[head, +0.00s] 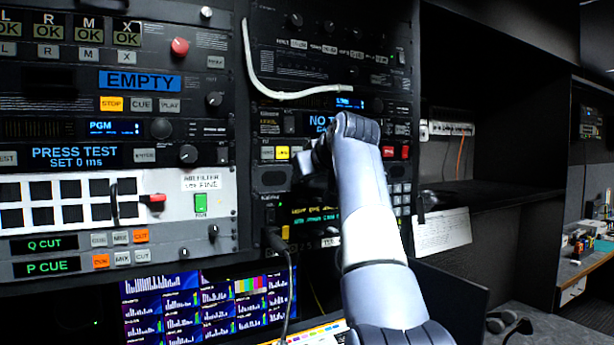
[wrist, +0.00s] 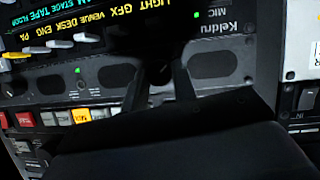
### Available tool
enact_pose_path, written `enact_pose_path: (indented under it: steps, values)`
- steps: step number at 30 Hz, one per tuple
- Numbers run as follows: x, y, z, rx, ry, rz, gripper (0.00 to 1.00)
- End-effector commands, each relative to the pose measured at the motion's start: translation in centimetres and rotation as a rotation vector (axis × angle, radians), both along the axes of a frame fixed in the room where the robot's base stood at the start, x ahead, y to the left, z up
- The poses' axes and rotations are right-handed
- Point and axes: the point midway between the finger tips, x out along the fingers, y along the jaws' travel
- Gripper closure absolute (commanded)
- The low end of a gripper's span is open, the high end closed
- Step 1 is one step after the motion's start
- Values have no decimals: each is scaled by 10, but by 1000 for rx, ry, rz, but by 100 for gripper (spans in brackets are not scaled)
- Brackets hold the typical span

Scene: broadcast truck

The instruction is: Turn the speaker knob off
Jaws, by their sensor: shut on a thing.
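The speaker knob (wrist: 161,73) is a small dark round knob between two oval speaker grilles in the wrist view, where the panel appears upside down. My gripper (wrist: 160,84) has one finger on each side of it and is shut on it. The knob's pointer and setting are too dark to read. In the head view my gripper (head: 308,172) is at the intercom panel, beside the left speaker grille (head: 273,180). There my gripper and arm hide the knob and much of the panel.
Lit red and yellow buttons (wrist: 80,116) lie close to my gripper in the wrist view. A pale cable (head: 300,94) hangs across the rack above. A black cable (head: 290,285) is plugged in below. Monitors (head: 205,305) sit lower left. A dark shelf (head: 500,190) is at right.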

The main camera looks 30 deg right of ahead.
Motion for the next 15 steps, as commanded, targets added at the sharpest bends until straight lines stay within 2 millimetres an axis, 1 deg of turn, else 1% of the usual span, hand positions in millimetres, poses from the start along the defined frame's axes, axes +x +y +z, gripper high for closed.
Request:
enact_pose_path:
  steps: [1,6,15]
  values:
    - [1,0,-3,-15,6,1,96]
    - [1,0,-4,-57,6,0,96]
    - [1,0,-4,-73,6,0,96]
